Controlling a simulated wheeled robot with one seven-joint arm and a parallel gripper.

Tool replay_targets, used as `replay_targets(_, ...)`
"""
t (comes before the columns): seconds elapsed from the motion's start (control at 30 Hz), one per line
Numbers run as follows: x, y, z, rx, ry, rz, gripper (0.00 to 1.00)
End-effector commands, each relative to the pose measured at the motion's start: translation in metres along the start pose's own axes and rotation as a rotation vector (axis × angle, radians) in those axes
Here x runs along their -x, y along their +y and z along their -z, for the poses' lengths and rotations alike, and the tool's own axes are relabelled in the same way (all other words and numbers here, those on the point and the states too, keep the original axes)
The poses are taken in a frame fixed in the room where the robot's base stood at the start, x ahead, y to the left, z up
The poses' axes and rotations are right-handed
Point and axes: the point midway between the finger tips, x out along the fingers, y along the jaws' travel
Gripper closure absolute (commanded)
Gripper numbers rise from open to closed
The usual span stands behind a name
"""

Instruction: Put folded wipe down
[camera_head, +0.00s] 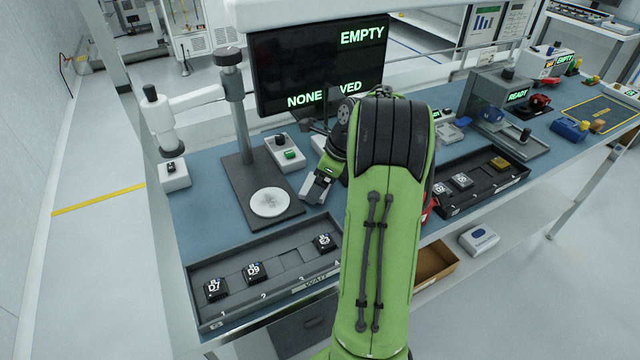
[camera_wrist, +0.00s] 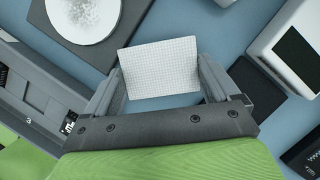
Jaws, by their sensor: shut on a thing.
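A white folded wipe (camera_wrist: 160,68) with a fine grid pattern sits between the two fingers of my gripper (camera_wrist: 160,80) in the wrist view. The fingers are shut on its left and right edges. The wipe is over the blue mat (camera_wrist: 185,25), and I cannot tell how high. In the head view my gripper (camera_head: 318,188) is just right of a round pale plate (camera_head: 269,202) on a dark stand base. That plate also shows at the upper left of the wrist view (camera_wrist: 85,14). I cannot make out the wipe in the head view.
A grey slotted tray (camera_head: 283,259) with black chips lies in front. A box with a green button (camera_head: 290,155) stands behind my gripper. A dark post (camera_head: 233,95) rises from the stand. A second chip tray (camera_head: 480,182) lies right of my arm. A monitor (camera_head: 318,65) stands behind.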

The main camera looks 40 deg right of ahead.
Motion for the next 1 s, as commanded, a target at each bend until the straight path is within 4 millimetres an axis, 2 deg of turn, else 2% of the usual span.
replay_targets(0.1, -0.001, 0.000, 0.000, 0.000, 0.000, -0.001, 0.44)
replay_targets(0.13, -0.001, 0.000, 0.000, 0.000, 0.000, 0.000, 0.10)
replay_targets(0.2, -0.001, 0.000, 0.000, 0.000, 0.000, 0.000, 0.00)
replay_targets(0.47, 0.003, 0.000, -0.001, 0.000, 0.000, 0.001, 0.00)
replay_targets(0.57, 0.022, -0.001, -0.002, -0.001, -0.002, 0.003, 0.00)
replay_targets(0.8, 0.089, -0.001, -0.003, -0.001, -0.002, 0.004, 0.00)
replay_targets(0.9, 0.109, -0.001, -0.002, -0.001, -0.001, 0.002, 0.00)
replay_targets(1.0, 0.120, 0.000, -0.002, 0.000, -0.002, 0.001, 0.00)
